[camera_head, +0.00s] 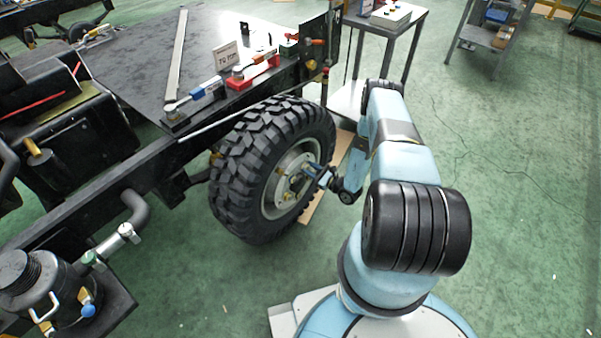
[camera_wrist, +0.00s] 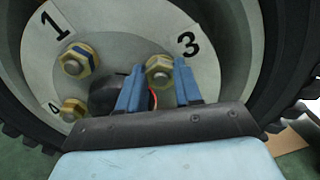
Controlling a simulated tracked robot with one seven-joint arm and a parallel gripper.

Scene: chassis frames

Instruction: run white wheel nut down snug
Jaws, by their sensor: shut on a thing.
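The wheel (camera_head: 272,168) stands on its axle at the frame's side, its pale hub facing my arm. In the wrist view the hub plate (camera_wrist: 120,28) carries brass-coloured nuts on studs. My gripper (camera_wrist: 158,67) has its two blue fingers on either side of the nut beside the number 3 (camera_wrist: 158,73), shut on it. That nut looks brass with a pale grey face; whether it is the white one is hard to tell. A nut with a blue band (camera_wrist: 80,60) sits by the number 1, and another nut (camera_wrist: 73,108) by the number 4. The lower hub is hidden by my gripper.
The black chassis deck (camera_head: 130,62) above the wheel holds a long bar (camera_head: 178,55), a small sign (camera_head: 226,55) and a red tool tray (camera_head: 252,74). A grey cart (camera_head: 386,22) stands behind. A jack-like cylinder (camera_head: 35,285) is at lower left. The green floor at right is open.

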